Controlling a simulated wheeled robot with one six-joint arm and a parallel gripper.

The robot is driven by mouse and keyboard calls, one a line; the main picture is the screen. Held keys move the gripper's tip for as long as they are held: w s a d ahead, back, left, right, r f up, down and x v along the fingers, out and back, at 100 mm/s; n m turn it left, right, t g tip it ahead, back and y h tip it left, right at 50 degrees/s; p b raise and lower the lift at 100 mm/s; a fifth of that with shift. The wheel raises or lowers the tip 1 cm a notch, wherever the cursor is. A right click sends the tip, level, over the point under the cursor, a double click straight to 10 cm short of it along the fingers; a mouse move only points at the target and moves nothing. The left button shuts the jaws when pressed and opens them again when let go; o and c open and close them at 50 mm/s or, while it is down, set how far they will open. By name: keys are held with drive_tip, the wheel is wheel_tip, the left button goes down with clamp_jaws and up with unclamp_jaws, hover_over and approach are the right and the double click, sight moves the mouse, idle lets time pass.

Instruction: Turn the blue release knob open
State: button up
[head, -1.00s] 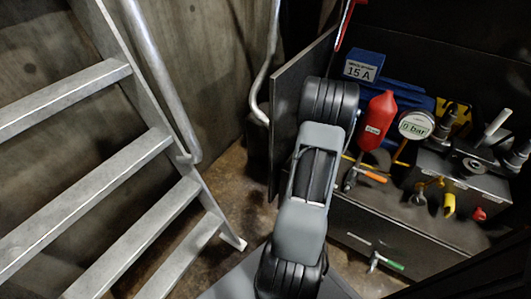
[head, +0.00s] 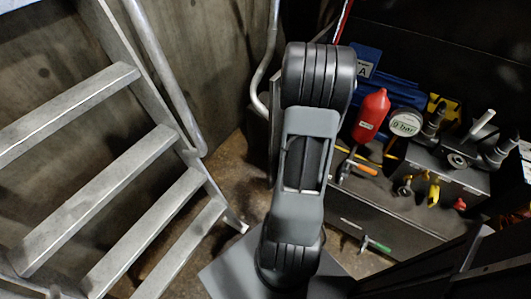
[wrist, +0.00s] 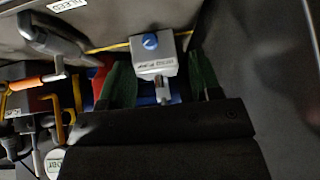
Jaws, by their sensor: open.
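The blue knob (wrist: 150,41) sits on the face of a small light-grey block (wrist: 155,58) in the wrist view. A short metal stem shows below the block. My gripper (wrist: 162,78) is open, with its two dark green fingers apart to the left and right of the block in the picture. Nothing is visibly held. I cannot tell how far the fingertips are from the knob. In the head view my arm hides the gripper and the knob.
A red cylinder (head: 371,114), a 0 bar gauge (head: 404,123) and an orange-handled lever (head: 357,166) stand to the right of my arm. A green-handled lever (head: 376,244) is lower down. A metal staircase (head: 110,160) fills the left.

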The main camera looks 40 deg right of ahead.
drive_tip(key=w+a+r+n+y, duration=0.1)
drive_tip(key=a+r+n+y, duration=0.1)
drive_tip(key=a, duration=0.5)
drive_tip(key=w+a+r+n+y, duration=0.2)
drive_tip(key=a+r+n+y, duration=0.1)
drive_tip(key=a, duration=0.4)
drive_tip(key=shift+w+a+r+g+y, duration=0.2)
drive_tip(key=shift+a+r+g+y, duration=0.15)
drive_tip(key=shift+y, duration=0.15)
